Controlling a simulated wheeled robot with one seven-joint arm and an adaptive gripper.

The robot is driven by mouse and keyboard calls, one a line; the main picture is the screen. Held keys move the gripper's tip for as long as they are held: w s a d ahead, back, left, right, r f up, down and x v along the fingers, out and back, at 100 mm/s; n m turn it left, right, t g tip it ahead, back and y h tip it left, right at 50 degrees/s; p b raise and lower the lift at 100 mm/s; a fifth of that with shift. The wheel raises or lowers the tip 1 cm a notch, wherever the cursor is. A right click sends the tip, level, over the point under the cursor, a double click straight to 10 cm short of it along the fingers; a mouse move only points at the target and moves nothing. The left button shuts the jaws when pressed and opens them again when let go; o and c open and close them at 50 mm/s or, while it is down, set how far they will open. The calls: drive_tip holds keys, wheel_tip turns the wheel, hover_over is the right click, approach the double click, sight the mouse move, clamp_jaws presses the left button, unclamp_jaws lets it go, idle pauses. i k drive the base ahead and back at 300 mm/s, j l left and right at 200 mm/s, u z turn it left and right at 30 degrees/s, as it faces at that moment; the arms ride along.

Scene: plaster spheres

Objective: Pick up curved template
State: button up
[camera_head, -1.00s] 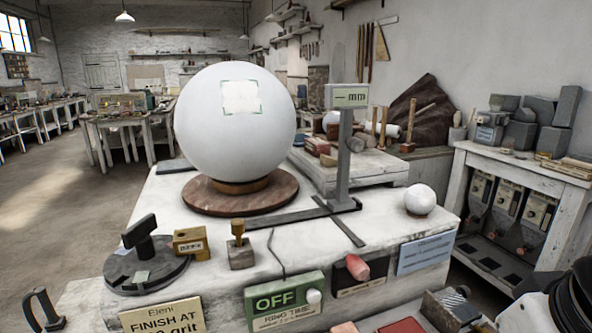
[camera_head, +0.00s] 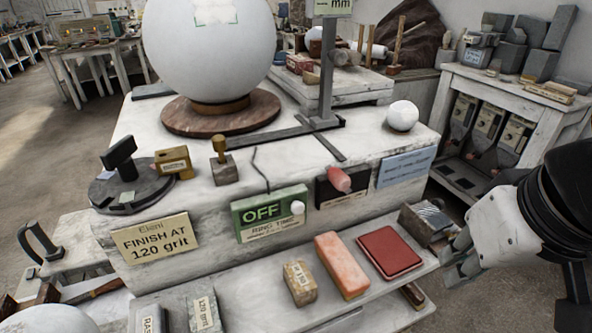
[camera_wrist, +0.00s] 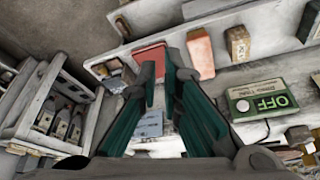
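I cannot make out a curved template for certain in either view. A dark curved, handle-like piece (camera_head: 40,243) stands at the lower left of the head view, and I cannot tell what it is. My gripper (camera_head: 456,262) is at the right of the head view, beside the right end of the low front shelf. In the wrist view my gripper (camera_wrist: 164,78) shows two green-sided fingers with a gap between them and nothing held.
A big white sphere (camera_head: 208,45) stands on a round wooden base on the plaster-covered bench. A small white ball (camera_head: 402,116) sits near its right edge. The front shelf holds a red pad (camera_head: 389,253), an orange block (camera_head: 341,265) and a tan block (camera_head: 300,283). Shelving (camera_head: 500,110) stands right.

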sight(302, 285)
drive_tip(key=i+l, duration=0.1)
drive_tip(key=l, duration=0.55)
drive_tip(key=i+l+u, duration=0.1)
drive_tip(key=l, duration=0.55)
drive_tip(key=i+l, duration=0.1)
drive_tip(key=l, duration=0.55)
drive_tip(key=u, duration=0.05)
